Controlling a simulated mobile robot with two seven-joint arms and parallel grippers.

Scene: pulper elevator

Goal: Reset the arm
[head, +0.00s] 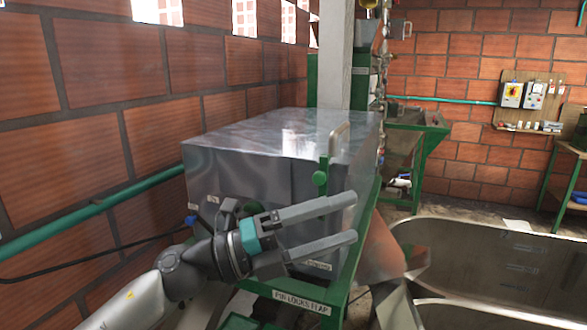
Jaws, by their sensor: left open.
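My left gripper (350,218) comes in from the lower left, with its two grey fingers spread apart and pointing right. Nothing shows between the fingers. It is in front of a large grey metal box (235,165), part of a machine with a green frame. Whether the fingers touch the box cannot be told. My right gripper is not in view.
A label reading "PIN LOCKS FLAP" (301,302) is on the green frame below. Metal tanks (480,245) fill the lower right. A brick wall (95,65) with a green pipe (135,190) runs along the left. Control boxes (511,94) hang at the back right.

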